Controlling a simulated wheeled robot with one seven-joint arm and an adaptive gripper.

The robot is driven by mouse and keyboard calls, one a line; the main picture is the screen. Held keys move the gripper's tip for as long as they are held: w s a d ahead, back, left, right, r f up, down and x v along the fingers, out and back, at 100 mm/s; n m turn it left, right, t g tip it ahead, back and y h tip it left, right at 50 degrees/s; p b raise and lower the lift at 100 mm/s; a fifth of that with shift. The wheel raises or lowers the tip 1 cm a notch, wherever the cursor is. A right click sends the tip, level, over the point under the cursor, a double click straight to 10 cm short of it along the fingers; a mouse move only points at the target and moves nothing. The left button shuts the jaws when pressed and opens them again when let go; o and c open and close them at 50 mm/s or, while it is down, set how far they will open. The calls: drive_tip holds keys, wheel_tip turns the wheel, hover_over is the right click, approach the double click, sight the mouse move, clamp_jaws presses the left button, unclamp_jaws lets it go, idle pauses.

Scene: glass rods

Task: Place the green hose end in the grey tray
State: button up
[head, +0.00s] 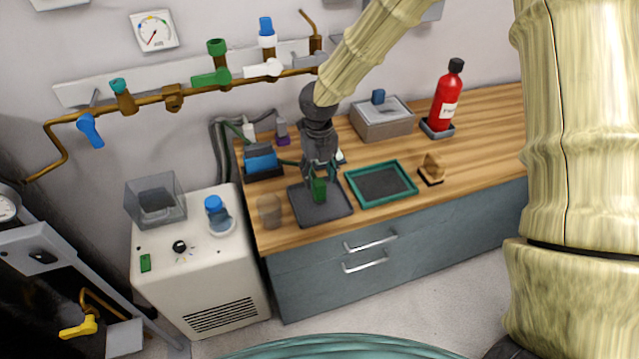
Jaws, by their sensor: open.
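The green hose end (319,191) is a small green upright piece on the dark grey tray (304,211) near the counter's front edge. My gripper (320,176) points down over the tray, with its open fingers around or just above the top of the green piece. Whether the fingers touch it is too small to tell. A thin green hose (289,162) runs from behind toward my gripper, and its join to the green piece is hidden by the fingers.
A teal-rimmed tray (405,193) lies close to the right. A clear cup (269,210) stands close to the left, and a blue-and-black holder (262,163) behind it. A grey box (383,124) and red bottle (445,100) stand farther back. The right counter has free room.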

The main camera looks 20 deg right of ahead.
wheel_tip(320, 180, up, 8)
drive_tip(key=b, duration=0.1)
